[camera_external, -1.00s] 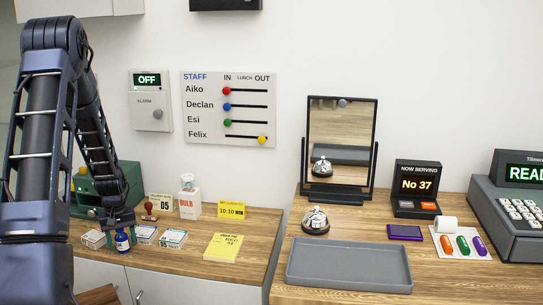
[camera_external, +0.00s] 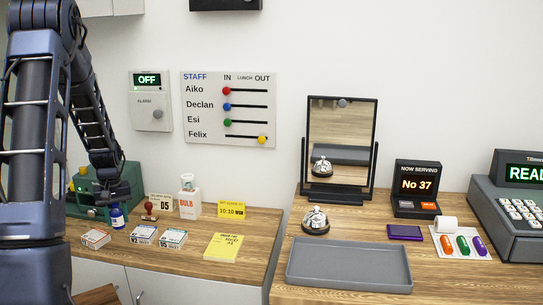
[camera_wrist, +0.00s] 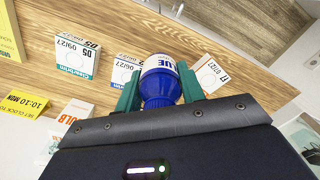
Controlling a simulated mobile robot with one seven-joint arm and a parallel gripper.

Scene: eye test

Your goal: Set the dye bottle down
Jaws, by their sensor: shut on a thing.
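The dye bottle (camera_external: 117,217) is dark blue with a white label band, on or just above the left wooden counter, in front of the green machine. In the wrist view the bottle (camera_wrist: 158,84) sits between two green fingers, with part of "BLUE" showing on its label. My gripper (camera_external: 117,205) is shut on the bottle; it also shows in the wrist view (camera_wrist: 157,88). I cannot tell whether the bottle's base touches the counter (camera_external: 205,262).
Small dated boxes stand near the bottle: a red-marked one (camera_external: 96,238), a blue one (camera_external: 143,234) and a teal one (camera_external: 173,239). A stamp (camera_external: 149,211), a bulb box (camera_external: 189,205) and the green machine (camera_external: 130,183) are behind.

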